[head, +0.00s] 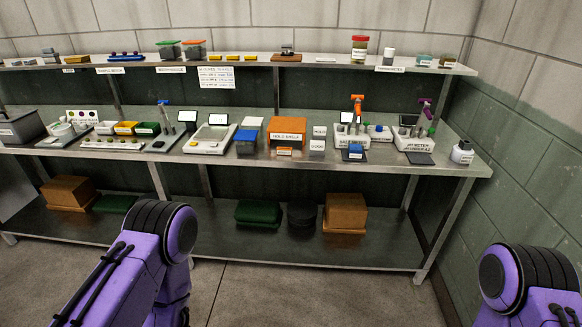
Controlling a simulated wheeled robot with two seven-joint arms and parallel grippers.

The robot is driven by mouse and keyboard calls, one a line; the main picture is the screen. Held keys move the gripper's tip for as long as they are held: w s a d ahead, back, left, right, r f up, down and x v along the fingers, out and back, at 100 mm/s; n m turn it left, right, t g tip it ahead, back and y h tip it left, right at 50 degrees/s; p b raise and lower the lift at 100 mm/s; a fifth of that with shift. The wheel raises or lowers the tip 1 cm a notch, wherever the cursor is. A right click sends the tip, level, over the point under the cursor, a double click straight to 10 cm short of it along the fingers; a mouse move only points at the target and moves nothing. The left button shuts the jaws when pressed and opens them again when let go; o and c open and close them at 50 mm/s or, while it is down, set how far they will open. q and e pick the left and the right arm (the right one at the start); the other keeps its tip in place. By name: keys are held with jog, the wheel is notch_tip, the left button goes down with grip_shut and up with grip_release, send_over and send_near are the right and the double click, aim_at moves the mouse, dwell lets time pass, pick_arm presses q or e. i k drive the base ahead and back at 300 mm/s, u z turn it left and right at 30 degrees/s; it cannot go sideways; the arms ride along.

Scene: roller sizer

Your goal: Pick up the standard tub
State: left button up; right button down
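I cannot tell for sure which item is the standard tub; the labels are too small to read. My purple left arm (150,250) and right arm (525,285) show low in front of the rack, but neither gripper is in view.
The middle shelf (350,172) is crowded with instruments, small screens and an orange-topped box (287,131). The top shelf (130,66) holds small boxes and trays. Brown and green boxes (345,210) sit on the bottom shelf. Floor (320,295) between my arms is clear.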

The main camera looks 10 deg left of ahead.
aim_at(355, 150)
jog(key=z, duration=1.2)
jog(key=i, duration=1.6)
jog(key=u, duration=0.7)
